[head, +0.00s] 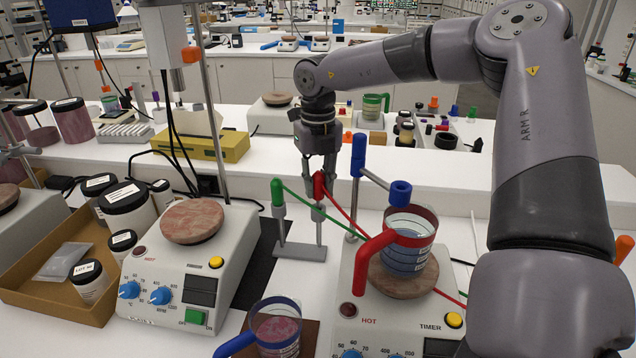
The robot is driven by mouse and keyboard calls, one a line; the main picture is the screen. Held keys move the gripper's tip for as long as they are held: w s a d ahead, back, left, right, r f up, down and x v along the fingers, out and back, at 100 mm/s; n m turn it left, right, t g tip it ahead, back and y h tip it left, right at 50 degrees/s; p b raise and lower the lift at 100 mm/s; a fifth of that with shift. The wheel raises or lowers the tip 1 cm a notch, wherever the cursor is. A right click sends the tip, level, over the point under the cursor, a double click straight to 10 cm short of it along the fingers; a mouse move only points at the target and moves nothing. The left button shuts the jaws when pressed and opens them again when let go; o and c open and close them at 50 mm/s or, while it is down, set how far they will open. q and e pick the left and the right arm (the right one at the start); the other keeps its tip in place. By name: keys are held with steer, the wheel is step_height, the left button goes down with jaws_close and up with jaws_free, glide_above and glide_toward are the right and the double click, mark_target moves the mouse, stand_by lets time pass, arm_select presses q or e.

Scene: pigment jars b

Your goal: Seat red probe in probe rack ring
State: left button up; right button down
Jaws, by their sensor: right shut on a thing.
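The red probe (319,184) is between the fingers of my right gripper (320,190), which is shut on it. The probe is upright at the right post of the grey probe rack (300,250). The fingers cover part of it, so I cannot tell whether it sits in the ring or just above it. A red cable runs from it down to the right, behind the red beaker handle. The green probe (278,193) stands upright at the rack's left post, with its green cable running right. My left gripper is not in view.
A hotplate (345,285) right of the rack bears a red-handled beaker (407,258); a blue-clamped stand (358,155) rises behind it. Another hotplate (222,262) stands left. A blue-handled beaker (276,325) is in front. A cardboard tray (60,300) with jars lies far left.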

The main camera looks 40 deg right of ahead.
steer(key=shift+f+b, duration=0.95)
steer(key=shift+f, duration=0.3)
steer(key=c, duration=1.3)
jaws_free()
steer(key=shift+r, duration=0.1)
steer(key=shift+c, duration=0.2)
steer(key=shift+r, duration=0.25)
step_height(320, 180, up, 12)
steer(key=shift+f, duration=0.25)
